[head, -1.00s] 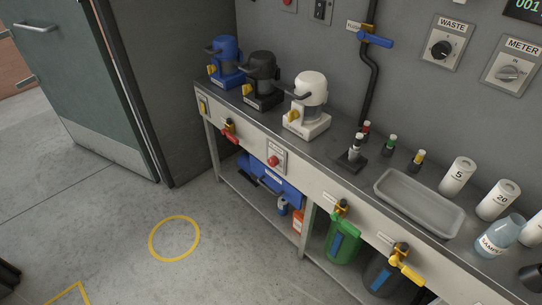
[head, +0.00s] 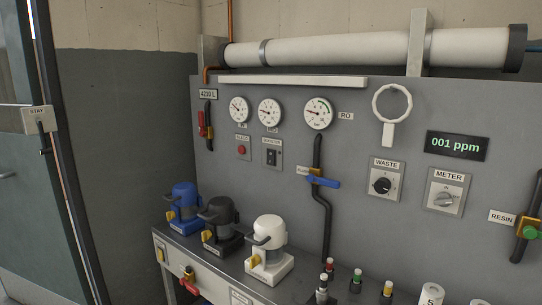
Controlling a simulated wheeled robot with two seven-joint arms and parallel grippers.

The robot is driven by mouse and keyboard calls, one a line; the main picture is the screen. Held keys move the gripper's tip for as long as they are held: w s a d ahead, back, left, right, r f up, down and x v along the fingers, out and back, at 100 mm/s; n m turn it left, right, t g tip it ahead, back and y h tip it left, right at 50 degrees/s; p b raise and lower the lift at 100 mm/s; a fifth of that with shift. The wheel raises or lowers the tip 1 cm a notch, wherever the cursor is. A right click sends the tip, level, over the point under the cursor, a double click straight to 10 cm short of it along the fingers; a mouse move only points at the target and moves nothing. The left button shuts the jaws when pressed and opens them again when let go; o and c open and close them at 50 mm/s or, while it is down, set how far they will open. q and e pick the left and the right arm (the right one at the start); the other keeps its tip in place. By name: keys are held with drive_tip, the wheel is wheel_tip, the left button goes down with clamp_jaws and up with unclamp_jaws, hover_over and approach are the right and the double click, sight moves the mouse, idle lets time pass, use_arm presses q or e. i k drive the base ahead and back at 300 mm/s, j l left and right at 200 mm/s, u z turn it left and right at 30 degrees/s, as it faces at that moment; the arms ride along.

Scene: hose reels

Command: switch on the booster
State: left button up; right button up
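The rocker's position cannot be told. Left of it is a similar plate with a red round button (head: 242,150). Neither of my grippers is in view, and nothing touches the switch.
Several round gauges (head: 318,113) sit above the switches. A blue-handled valve (head: 322,181) on a black pipe is to the right. Blue, black and white pump-like units (head: 267,248) stand on the bench below. Waste (head: 381,185) and meter (head: 444,199) knobs are further right.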

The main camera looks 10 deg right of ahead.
sight(270, 154)
drive_tip(key=i+j+z, duration=0.1)
drive_tip(key=i+j, duration=0.25)
drive_tip(key=i+j+z, duration=0.15)
drive_tip(key=i+j, duration=0.2)
drive_tip(key=i+j+z, duration=0.1)
drive_tip(key=i+j, duration=0.2)
drive_tip(key=j, duration=0.2)
drive_tip(key=i+j+z, duration=0.15)
drive_tip(key=i+j, duration=0.15)
drive_tip(key=j, duration=0.15)
drive_tip(key=i+j+z, duration=0.1)
drive_tip(key=i+j, duration=0.2)
drive_tip(key=j, duration=0.2)
